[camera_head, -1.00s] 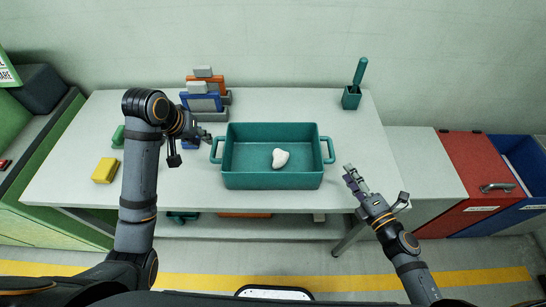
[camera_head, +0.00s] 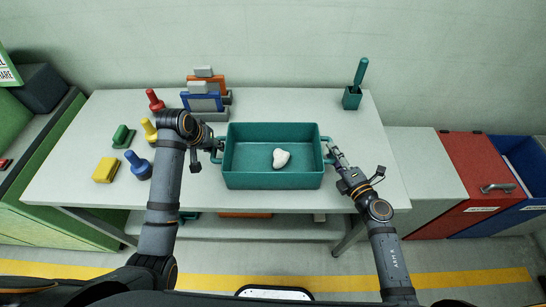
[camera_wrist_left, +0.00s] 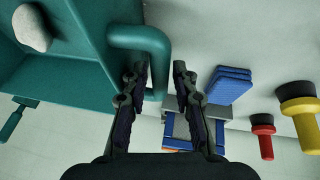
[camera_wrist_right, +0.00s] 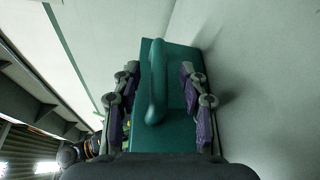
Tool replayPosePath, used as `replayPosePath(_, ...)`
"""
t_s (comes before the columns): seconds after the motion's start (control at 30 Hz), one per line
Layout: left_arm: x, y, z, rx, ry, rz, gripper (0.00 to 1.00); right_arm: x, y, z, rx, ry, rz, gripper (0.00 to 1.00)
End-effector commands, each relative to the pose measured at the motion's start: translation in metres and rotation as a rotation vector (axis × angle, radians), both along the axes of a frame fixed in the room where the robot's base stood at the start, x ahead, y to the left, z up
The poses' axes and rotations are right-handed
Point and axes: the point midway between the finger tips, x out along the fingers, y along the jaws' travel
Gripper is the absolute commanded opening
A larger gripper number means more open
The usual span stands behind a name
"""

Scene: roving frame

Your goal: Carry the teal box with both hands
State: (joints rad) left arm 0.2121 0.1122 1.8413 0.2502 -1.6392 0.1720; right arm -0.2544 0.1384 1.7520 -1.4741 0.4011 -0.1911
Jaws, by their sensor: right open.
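The teal box (camera_head: 272,182) stands on the white table with a loop handle at each short side and a white lump (camera_head: 281,158) inside. My left gripper (camera_head: 216,148) is at the left handle (camera_head: 219,157). In the left wrist view its fingers (camera_wrist_left: 160,72) are apart, with part of the handle (camera_wrist_left: 140,37) between them. My right gripper (camera_head: 335,154) is at the right handle (camera_head: 327,142). In the right wrist view its fingers (camera_wrist_right: 158,72) are apart, on either side of the handle (camera_wrist_right: 156,85). Whether any finger touches a handle is not clear.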

Motion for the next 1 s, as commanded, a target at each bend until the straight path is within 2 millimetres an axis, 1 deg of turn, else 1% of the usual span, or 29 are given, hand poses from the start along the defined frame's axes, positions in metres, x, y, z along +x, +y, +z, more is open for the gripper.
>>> replayPosePath(0.03, 0.0014, -0.0009, -0.0040, -0.001, 0.002, 0.000, 0.28, 0.0043, 0.0020, 0.0005, 0.002, -0.001, 0.000, 0.43)
replayPosePath(0.13, 0.0035, -0.0014, -0.0080, -0.001, 0.000, 0.000, 0.28, 0.0083, 0.0040, -0.0005, 0.001, 0.001, 0.001, 0.43)
replayPosePath(0.43, 0.0040, -0.0015, -0.0093, 0.000, 0.000, -0.001, 0.28, 0.0094, 0.0047, -0.0006, 0.000, 0.000, 0.001, 0.43)
replayPosePath(0.63, 0.0040, -0.0014, -0.0092, 0.000, 0.000, -0.001, 0.01, 0.0092, 0.0046, -0.0006, 0.000, 0.000, 0.001, 0.16)
replayPosePath(0.73, 0.0040, -0.0014, -0.0091, 0.000, 0.000, -0.001, 0.00, 0.0091, 0.0045, -0.0006, 0.000, 0.000, 0.001, 0.02)
replayPosePath(0.77, 0.0040, -0.0014, -0.0091, 0.000, 0.000, -0.001, 0.00, 0.0091, 0.0045, -0.0006, 0.000, 0.000, 0.001, 0.00)
replayPosePath(1.0, 0.0040, -0.0013, -0.0090, 0.000, -0.001, -0.001, 0.00, 0.0090, 0.0045, -0.0008, 0.000, 0.000, 0.001, 0.00)
